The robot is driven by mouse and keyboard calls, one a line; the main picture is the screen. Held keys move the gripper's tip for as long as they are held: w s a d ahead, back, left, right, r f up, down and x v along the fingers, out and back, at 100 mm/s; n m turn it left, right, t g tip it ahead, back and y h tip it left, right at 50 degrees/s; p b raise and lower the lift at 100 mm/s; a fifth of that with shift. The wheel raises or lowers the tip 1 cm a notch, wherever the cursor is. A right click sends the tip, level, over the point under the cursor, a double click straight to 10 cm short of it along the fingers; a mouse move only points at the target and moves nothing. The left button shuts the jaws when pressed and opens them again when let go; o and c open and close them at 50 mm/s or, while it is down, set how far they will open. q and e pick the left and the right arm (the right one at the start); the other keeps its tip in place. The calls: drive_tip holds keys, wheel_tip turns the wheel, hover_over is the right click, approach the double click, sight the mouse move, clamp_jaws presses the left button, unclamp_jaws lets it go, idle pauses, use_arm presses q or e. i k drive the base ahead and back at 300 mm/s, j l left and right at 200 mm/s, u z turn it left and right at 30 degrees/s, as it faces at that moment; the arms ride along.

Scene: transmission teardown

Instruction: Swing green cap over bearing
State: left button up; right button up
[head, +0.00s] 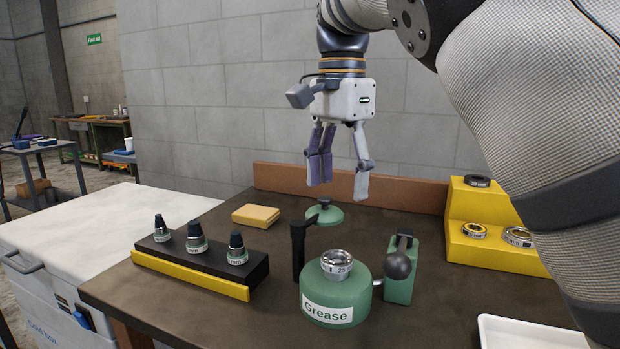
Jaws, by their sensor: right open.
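The green cap (325,214) is a flat disc with a dark knob, held out behind the grease pot by a black post (297,247) and arm. It is swung away from the bearing. The bearing (336,264), a silver ring marked 25, sits on top of the green grease pot (338,298), uncovered. My right gripper (338,186) points down in the air above and near the green cap. Its fingers are apart and hold nothing. My left gripper does not show.
A green lever stand with a dark ball (400,266) is right of the pot. A black rack (205,258) with several cone tools is at left, a yellow block (256,215) behind it. A yellow step stand (487,225) with bearings and a white tray (525,334) are at right.

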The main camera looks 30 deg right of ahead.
sight(324, 214)
drive_tip(key=k+j, duration=0.8)
drive_tip(key=k, duration=0.05)
